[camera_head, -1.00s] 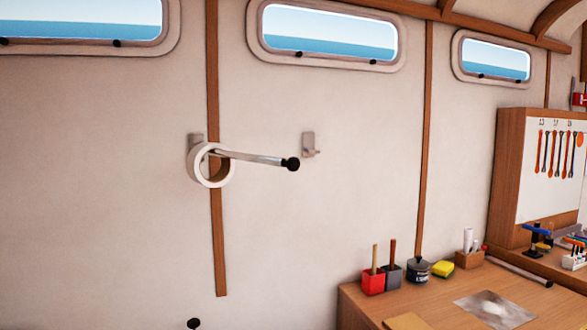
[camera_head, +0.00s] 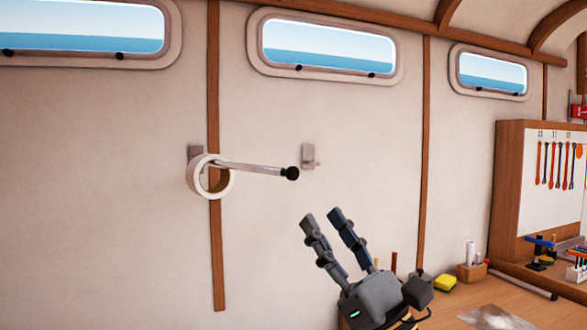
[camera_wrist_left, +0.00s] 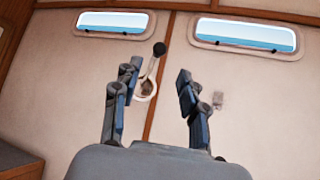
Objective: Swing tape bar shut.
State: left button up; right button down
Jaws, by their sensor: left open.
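The tape bar (camera_head: 252,169) is a pale metal rod with a black knob (camera_head: 291,173) at its free end. It sticks out from a bracket (camera_head: 196,153) on the wall, and its knob end stands apart from the catch (camera_head: 309,157) to its right. A white tape roll (camera_head: 211,192) hangs on the bar near the bracket. My left gripper (camera_head: 321,214) is open and empty, below and right of the knob. In the left wrist view the bar's knob (camera_wrist_left: 159,49) and the tape roll (camera_wrist_left: 146,90) show between and beyond the open fingers (camera_wrist_left: 157,82).
A wooden workbench (camera_head: 445,312) stands at the lower right, with a yellow sponge (camera_head: 445,284) and a small holder (camera_head: 472,271) on it. A tool cabinet (camera_head: 508,190) is farther right. The wall around the bar is clear below the windows.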

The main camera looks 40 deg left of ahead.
aim_at(295, 176)
pick_arm(q)
jog(key=p+x, duration=0.3)
jog(key=x, duration=0.8)
grip_shut()
